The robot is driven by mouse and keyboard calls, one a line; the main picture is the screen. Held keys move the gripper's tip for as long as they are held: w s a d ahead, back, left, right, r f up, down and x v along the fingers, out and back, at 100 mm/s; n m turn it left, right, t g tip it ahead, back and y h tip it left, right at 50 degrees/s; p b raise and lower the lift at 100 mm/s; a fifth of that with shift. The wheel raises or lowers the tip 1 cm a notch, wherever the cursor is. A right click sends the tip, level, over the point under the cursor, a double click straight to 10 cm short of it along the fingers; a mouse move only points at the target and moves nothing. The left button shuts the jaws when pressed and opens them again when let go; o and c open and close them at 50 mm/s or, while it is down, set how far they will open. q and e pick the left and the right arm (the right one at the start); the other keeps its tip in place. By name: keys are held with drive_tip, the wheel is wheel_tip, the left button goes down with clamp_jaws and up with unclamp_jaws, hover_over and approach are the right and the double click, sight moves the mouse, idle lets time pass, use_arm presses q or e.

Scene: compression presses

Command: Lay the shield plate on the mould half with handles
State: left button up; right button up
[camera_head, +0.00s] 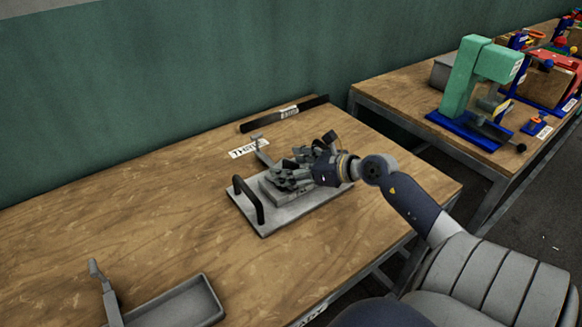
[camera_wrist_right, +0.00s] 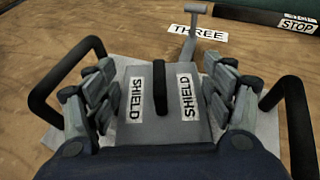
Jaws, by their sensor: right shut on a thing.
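The shield plate (camera_wrist_right: 160,110) is a grey slab with two SHIELD labels and a dark bar across its middle. My right gripper (camera_wrist_right: 170,100) is shut on it, with fingers along its left and right sides. In the head view my right gripper (camera_head: 298,174) is low over the mould half. The mould half with handles (camera_head: 270,227) is a light grey plate on the table, with a black handle at each end; both handles show in the wrist view. The shield plate is above its middle; whether they touch is unclear. My left gripper is not in view.
A grey upright piece (camera_head: 262,152) stands behind the mould half by the THREE label (camera_head: 247,150). A black bar (camera_head: 284,114) marked STOP lies at the table's back. A grey tray (camera_head: 212,312) is at front left. A green press (camera_head: 465,82) stands on another table.

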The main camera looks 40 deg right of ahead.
drive_tip(key=shift+f, duration=0.4)
drive_tip(key=o, duration=1.5)
drive_tip(key=shift+c, duration=0.2)
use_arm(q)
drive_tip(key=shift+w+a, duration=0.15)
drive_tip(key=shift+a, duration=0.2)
use_arm(e)
drive_tip(key=shift+s, duration=0.2)
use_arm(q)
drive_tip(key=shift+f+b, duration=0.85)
use_arm(e)
drive_tip(key=v, duration=1.1)
drive_tip(key=shift+s+r, duration=0.25)
drive_tip(key=shift+s, duration=0.05)
